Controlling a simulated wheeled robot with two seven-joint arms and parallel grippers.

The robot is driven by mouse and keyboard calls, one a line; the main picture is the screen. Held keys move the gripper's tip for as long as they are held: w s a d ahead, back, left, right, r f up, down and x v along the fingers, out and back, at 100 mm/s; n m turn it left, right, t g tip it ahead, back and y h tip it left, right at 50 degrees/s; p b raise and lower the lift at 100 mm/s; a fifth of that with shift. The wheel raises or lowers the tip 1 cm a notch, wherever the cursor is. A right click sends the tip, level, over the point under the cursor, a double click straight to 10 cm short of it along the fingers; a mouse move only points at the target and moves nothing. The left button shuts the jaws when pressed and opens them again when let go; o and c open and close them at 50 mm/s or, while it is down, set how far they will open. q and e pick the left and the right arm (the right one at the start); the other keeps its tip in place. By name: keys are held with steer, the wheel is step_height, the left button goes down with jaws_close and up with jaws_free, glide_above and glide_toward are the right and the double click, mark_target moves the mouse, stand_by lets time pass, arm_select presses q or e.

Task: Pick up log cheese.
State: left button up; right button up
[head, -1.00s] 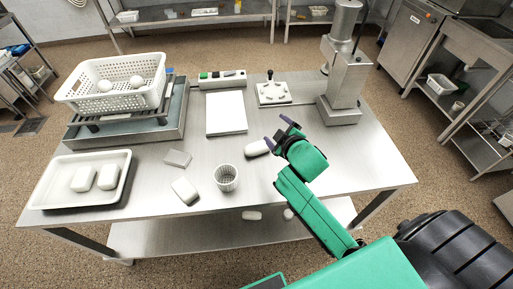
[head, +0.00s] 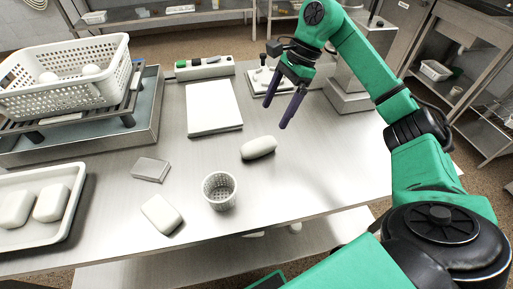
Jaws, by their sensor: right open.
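The log cheese (head: 258,148) is a white rounded cylinder lying on its side on the steel table, right of the middle. My right gripper (head: 279,112) hangs above and behind it, fingers pointing down. Its two purple fingers are apart with nothing between them, and it does not touch the cheese. My left gripper is not in view.
A small perforated cup (head: 220,191) stands left and in front of the log. A white block (head: 162,214) and a grey block (head: 151,169) lie further left. A white board (head: 213,107) lies behind. A white tray (head: 72,213) and a perforated basket (head: 60,97) are at the left.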

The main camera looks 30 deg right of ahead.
mark_target(261, 141)
steer(key=p+x, duration=0.1)
steer(key=x, duration=1.1)
steer(key=shift+a+f, duration=0.2)
jaws_close()
